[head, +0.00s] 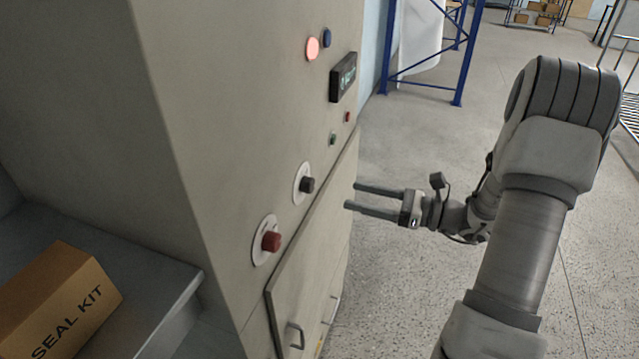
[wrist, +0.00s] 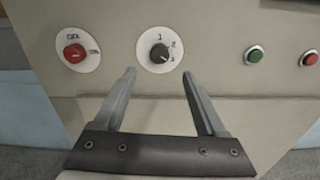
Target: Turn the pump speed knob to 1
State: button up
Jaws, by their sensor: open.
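The pump speed knob (wrist: 159,53) is a small black knob on a round white dial plate marked 1, 2 and 3. The 1 is at the top, the 2 at upper right and the 3 at right, low. The knob's pointer is too small to read surely. In the head view the black knob (head: 307,184) sticks out from the cabinet's front face. My gripper (head: 352,196) is open and empty, apart from the knob and in front of the panel. In the wrist view its fingertips (wrist: 158,72) lie just below the dial, one on each side.
A red knob (head: 271,241) on a white plate sits beside the black one. Green (wrist: 255,54) and red (wrist: 309,58) buttons are on the other side. A dark display (head: 343,77) and lamps are higher up. Cabinet doors with handles (head: 296,336) lie below. A seal kit box (head: 62,300) rests at left.

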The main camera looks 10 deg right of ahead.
aim_at(313, 186)
jog(key=p+x, duration=0.1)
jog(key=x, duration=0.8)
jog(key=shift+w+a, duration=0.1)
jog(key=shift+a, duration=0.1)
grip_shut()
